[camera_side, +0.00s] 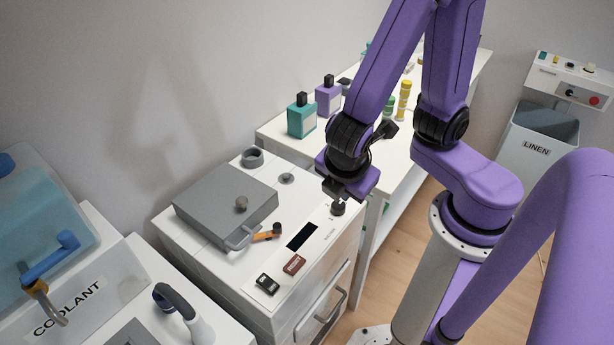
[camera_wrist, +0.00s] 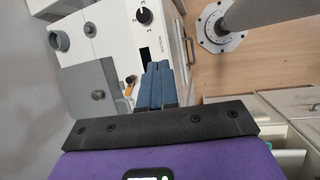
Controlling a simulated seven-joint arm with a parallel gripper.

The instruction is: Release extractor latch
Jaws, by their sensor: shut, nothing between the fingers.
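A small orange-handled lever (camera_side: 266,235), which looks like the latch, sits at the front edge of a grey square lid (camera_side: 215,200), beside the lid's grey loop handle (camera_side: 240,238). In the wrist view the orange lever (camera_wrist: 129,87) shows just left of my fingers, partly seen. My gripper (camera_wrist: 158,66) has its two blue fingers together with nothing between them. In the side view my purple wrist hangs over the right end of the white cabinet, to the right of the lever and apart from it. The fingertips cannot be made out there.
The white cabinet's panel carries a black dial (camera_side: 338,208), a dark display (camera_side: 301,237), a brown switch (camera_side: 294,264) and a black switch (camera_side: 267,284). A grey ring (camera_side: 252,158) stands behind the lid. Bottles (camera_side: 302,116) stand on the shelf behind. A coolant unit (camera_side: 70,308) is at left.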

